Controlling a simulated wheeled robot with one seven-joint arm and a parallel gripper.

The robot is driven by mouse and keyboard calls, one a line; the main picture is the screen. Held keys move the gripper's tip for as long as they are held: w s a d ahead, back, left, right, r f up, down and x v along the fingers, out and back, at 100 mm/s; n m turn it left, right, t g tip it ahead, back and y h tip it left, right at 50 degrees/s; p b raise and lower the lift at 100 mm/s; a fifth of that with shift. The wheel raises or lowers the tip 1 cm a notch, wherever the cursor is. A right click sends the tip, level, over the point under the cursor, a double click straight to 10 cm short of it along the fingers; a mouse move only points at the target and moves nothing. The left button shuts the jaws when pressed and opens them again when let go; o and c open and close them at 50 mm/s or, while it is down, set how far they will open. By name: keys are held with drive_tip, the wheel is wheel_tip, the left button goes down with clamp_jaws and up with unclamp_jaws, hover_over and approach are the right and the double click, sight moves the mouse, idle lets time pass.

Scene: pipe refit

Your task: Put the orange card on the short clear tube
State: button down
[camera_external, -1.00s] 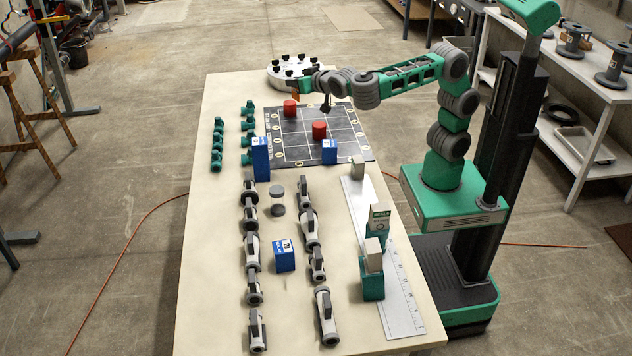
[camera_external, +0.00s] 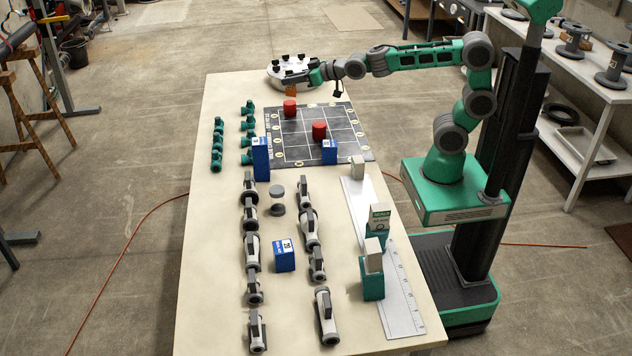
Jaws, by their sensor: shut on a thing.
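The orange card (camera_external: 291,92) is small and hangs beneath my gripper (camera_external: 290,82) near the far end of the table. My gripper is shut on it. The card is held above the table, in front of the round white stand (camera_external: 275,73) with several black knobs on top, and behind the near red cylinder. My gripper covers part of that stand. I cannot make out a short clear tube in this view.
Grey valves (camera_external: 252,252), blue boxes and a white ruler (camera_external: 400,300) fill the near half.

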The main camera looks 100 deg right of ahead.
drive_tip(key=a+f+n+t+y, duration=0.15)
drive_tip(key=a+n+y, duration=0.75)
drive_tip(key=a, duration=1.1)
drive_tip(key=s+a+r+n+g+y, duration=0.2)
drive_tip(key=s+a+n+g+y, duration=0.35)
drive_tip(key=a, duration=0.65)
drive_tip(key=t+y+p, duration=0.1)
drive_tip(key=y+p, duration=0.1)
hover_over(277, 189)
wheel_tip(277, 189, down, 9)
wheel_tip(277, 189, down, 4)
drive_tip(key=shift+w+r, duration=0.1)
drive_tip(key=shift+r, duration=0.1)
drive_tip(key=shift+f+b, duration=0.1)
drive_tip(key=shift+b, duration=0.2)
drive_tip(key=c, duration=1.4)
unclamp_jaws()
